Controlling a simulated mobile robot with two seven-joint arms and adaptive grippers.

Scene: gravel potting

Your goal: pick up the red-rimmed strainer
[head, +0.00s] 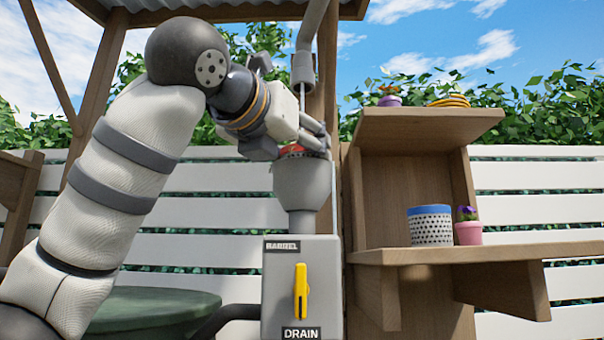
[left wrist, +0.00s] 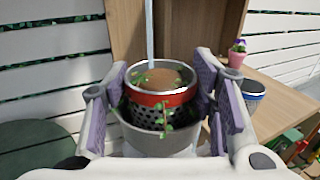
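The red-rimmed strainer (left wrist: 160,98) sits in the mouth of the grey funnel (left wrist: 150,142) in the left wrist view. It has perforated sides and holds brown matter with green sprigs, one hanging over the front. In the head view only a bit of its red rim (head: 291,149) shows above the funnel (head: 300,182); the rest is hidden. My left gripper (left wrist: 160,85) has its fingers spread on both sides of the strainer, with a small gap showing at the left. In the head view my left gripper (head: 312,140) is at the funnel's top. My right gripper is not in view.
A grey pipe (head: 303,68) hangs above the funnel. A box with a yellow lever (head: 301,290) stands below. On the wooden shelf (head: 500,251) at right are a blue-rimmed strainer (head: 431,228) and a pink flower pot (head: 468,233). A dark green lid (head: 150,310) is lower left.

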